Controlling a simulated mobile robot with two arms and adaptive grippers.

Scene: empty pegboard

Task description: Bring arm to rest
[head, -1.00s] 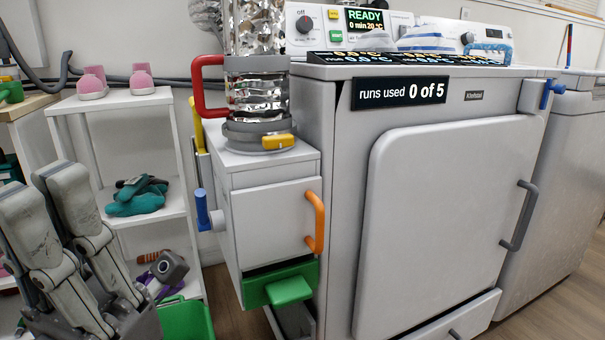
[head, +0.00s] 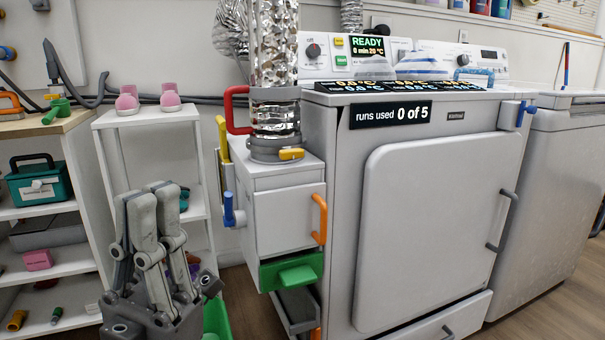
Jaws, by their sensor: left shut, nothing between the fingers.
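My left gripper (head: 148,205) stands at the lower left of the head view, grey, with its fingers pointing up. The fingers are shut with nothing held between them. It is in front of the white shelf unit (head: 146,117) and left of the small white cabinet (head: 283,219), apart from the cabinet. It hides much of the shelf unit's lower part. My right gripper is not in view.
A large white machine (head: 440,200) with a closed door fills the centre right. The cabinet has an orange handle (head: 320,219), a blue lever (head: 229,209) and a green drawer (head: 292,272). A green bin (head: 216,318) stands beside my gripper. Another shelf (head: 75,262) stands at left.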

